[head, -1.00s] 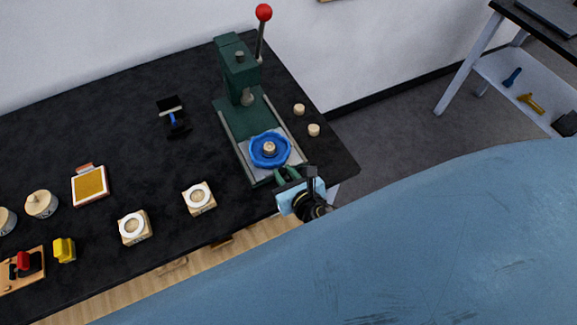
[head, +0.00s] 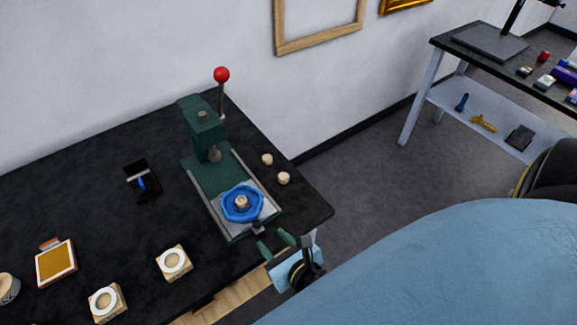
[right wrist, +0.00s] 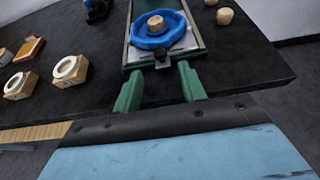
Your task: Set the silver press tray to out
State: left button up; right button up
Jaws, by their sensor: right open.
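The green press (head: 203,128) with a red-knobbed lever stands near the back of the black table. Its silver tray (head: 234,227) lies at the front end of the green base and carries a blue ring-shaped piece (head: 242,205) with a small wooden piece in its middle. A small dark handle (head: 258,227) sticks out from the tray's front edge. My right gripper (head: 276,244) is open, just in front of the handle. In the right wrist view the handle (right wrist: 161,61) lies beyond and between the two green fingers (right wrist: 159,88), apart from them. My left gripper is not seen.
Two wooden knobs (head: 275,169) stand right of the press. Left of it are a black stand with a blue part (head: 141,181), wooden blocks with white rings (head: 174,263) and a gold pad (head: 56,263). The table's right corner is close to my right gripper.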

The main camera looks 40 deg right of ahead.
jog(key=v, duration=0.6)
jog(key=shift+s, duration=0.3)
jog(key=shift+r, duration=0.1)
jog(key=s+d+f+m+g+b, duration=0.15)
jog(key=f+m, duration=0.35)
jog(key=f, duration=0.5)
jog(key=s+d+f+m+g+b, duration=0.1)
jog(key=s+f+m+g+b, duration=0.2)
jog(key=f, duration=0.6)
jog(key=s+d+f+m+g+b, duration=0.1)
jog(key=s+d+f+m+g, duration=0.15)
jog(key=f+m, duration=0.55)
jog(key=s+d+f+m+g+b, duration=0.2)
jog(key=s+f+m+g+b, duration=0.2)
jog(key=s+f+m, duration=1.1)
notch_tip(320, 180, down, 4)
jog(key=m+g, duration=0.1)
jog(key=m, duration=0.1)
jog(key=shift+s+d+f+m, duration=0.15)
jog(key=shift+s+d+m, duration=0.05)
jog(key=shift+d+m, duration=0.15)
